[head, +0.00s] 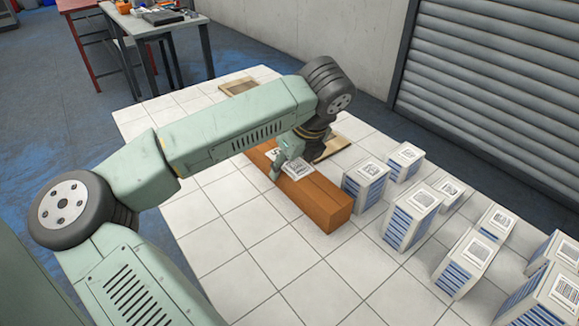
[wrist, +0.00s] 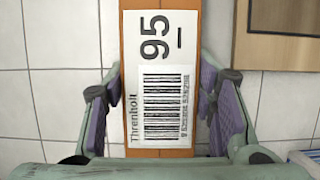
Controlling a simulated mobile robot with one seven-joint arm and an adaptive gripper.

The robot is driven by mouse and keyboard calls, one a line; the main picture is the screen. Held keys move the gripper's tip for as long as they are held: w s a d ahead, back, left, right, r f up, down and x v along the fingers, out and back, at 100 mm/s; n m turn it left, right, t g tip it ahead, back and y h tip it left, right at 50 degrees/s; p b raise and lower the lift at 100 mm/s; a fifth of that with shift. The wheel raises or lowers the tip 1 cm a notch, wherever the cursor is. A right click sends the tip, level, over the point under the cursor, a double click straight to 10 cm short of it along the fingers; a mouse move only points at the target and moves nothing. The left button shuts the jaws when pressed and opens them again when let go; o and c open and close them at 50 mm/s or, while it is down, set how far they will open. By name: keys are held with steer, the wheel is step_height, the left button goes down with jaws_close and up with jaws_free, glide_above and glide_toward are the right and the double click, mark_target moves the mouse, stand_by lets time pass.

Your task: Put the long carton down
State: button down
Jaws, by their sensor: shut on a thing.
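The long carton (head: 316,199) is an orange-brown box with a white label on its upper face. In the head view it lies level, at or just above the white tiled table (head: 220,200); I cannot tell whether it touches. My gripper (head: 285,165) is over it from above, its fingers on either side. In the wrist view the carton (wrist: 133,150) runs between the purple pads of my gripper (wrist: 160,112), which is shut on it. Its label (wrist: 161,80) shows "95", a barcode and "Threnholt". The carton's far part is hidden behind my arm in the head view.
Several white-and-blue boxes with barcode labels stand to the right, the nearest one (head: 365,183) close beside the carton. A wooden tray (head: 335,147) lies behind my gripper and another wooden piece (head: 238,87) lies farther back. The table's front left is clear.

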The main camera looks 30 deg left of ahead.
steer(key=shift+r+b, duration=0.65)
steer(key=shift+r, duration=0.95)
steer(key=s+d+r+b, duration=0.1)
steer(key=s+d+b, duration=0.1)
steer(key=s, duration=0.5)
steer(key=s+d+r+b, duration=0.1)
steer(key=s+d+b, duration=0.1)
steer(key=s, duration=0.6)
steer(key=shift+d, duration=0.55)
steer(key=shift+s+f, duration=0.1)
steer(key=shift+s, duration=0.15)
